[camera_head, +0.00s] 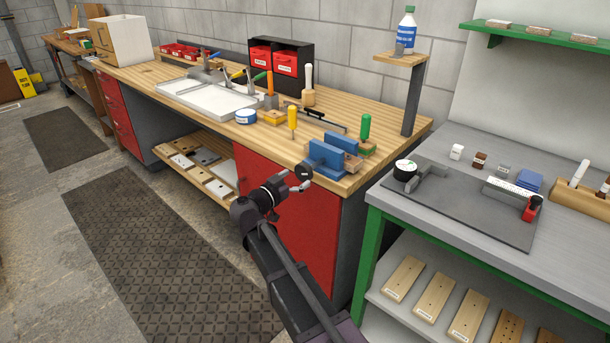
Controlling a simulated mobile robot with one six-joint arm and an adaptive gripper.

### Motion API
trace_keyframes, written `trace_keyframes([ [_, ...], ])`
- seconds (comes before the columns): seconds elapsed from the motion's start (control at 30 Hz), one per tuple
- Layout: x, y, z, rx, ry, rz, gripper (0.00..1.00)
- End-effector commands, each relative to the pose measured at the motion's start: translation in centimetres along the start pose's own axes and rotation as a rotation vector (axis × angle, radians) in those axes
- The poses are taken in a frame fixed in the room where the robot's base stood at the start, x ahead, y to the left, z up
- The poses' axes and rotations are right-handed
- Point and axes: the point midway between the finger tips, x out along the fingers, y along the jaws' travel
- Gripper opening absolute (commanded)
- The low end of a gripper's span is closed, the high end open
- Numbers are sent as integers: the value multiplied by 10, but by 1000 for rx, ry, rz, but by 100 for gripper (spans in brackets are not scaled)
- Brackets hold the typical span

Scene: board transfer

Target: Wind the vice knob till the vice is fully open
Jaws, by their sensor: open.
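The blue vice (327,157) is fixed at the near right corner of the wooden workbench (384,122). Its two blue jaws stand upright with a gap between them. A dark round knob (304,171) shows at its front, beside the bench's front edge. My gripper (301,181) is open, with its fingers right at the knob, reaching up from below. Whether the fingers are around the knob or only touching its side is too small to tell. The gripper's body hides part of the red cabinet front.
A green-handled tool (365,127) and a yellow-handled tool (292,117) stand near the vice. A bottle (406,29) stands on a raised shelf behind. A grey table (465,160) with a green frame is close on the right. The floor mat (165,250) at left is clear.

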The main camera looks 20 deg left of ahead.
Motion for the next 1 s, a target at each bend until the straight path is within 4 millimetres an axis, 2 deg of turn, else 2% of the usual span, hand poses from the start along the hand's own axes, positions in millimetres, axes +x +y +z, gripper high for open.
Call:
trace_keyframes([
  [0.1,14,0,0,0,0,2,100],
  [0.23,23,0,0,0,0,1,100],
  [0.63,27,0,0,0,0,1,100],
  [0.67,27,0,0,0,0,1,97],
  [0.87,27,0,0,0,0,1,38],
  [0.93,27,1,0,0,0,2,37],
  [0.97,30,10,0,0,0,4,38],
  [1.0,29,6,0,-1,0,4,39],
])
